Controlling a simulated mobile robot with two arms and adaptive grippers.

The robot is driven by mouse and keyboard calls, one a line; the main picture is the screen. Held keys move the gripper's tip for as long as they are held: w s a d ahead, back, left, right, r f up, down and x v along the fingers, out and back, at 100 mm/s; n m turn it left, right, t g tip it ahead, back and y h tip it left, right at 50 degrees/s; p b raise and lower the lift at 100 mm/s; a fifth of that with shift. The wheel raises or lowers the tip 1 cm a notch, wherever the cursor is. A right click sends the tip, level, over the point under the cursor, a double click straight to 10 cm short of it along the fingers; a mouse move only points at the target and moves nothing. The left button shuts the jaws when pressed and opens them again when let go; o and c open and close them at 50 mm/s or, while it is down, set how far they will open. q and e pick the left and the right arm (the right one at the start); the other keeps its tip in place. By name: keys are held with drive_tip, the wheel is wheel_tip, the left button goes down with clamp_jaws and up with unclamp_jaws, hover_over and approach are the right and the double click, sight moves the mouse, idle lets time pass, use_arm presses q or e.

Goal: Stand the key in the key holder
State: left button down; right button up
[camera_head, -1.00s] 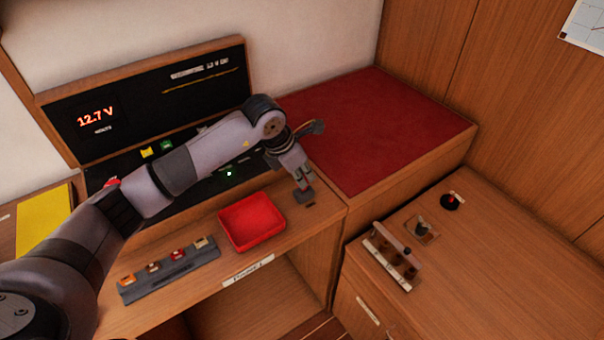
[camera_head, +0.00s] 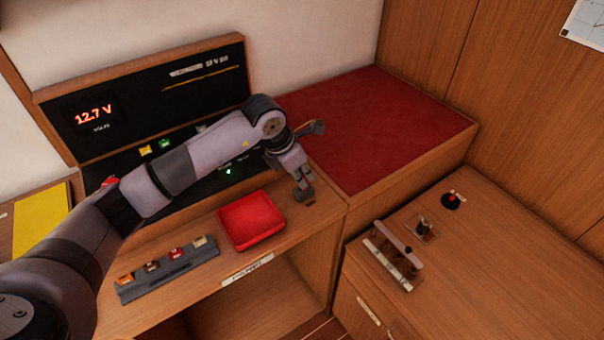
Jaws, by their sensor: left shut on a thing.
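My left gripper (camera_head: 303,194) points down over the right end of the wooden desk (camera_head: 318,222), just right of the red tray. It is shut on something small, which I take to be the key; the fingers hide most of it. A small dark piece (camera_head: 311,204) lies at the desk surface beside the fingertips. It may be part of the key holder, but it is too small to tell. I cannot tell whether the held thing touches it. My right gripper is not in view.
A red tray (camera_head: 252,238) stands left of the gripper. A grey strip (camera_head: 170,270) with several small coloured pieces lies farther left. Behind is a black panel (camera_head: 140,118).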

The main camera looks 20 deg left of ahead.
use_arm(q)
drive_tip(key=shift+f+b, duration=0.75)
drive_tip(key=shift+b, duration=0.15)
idle(0.8)
drive_tip(key=c, duration=1.6)
unclamp_jaws()
drive_tip(key=v, duration=1.2)
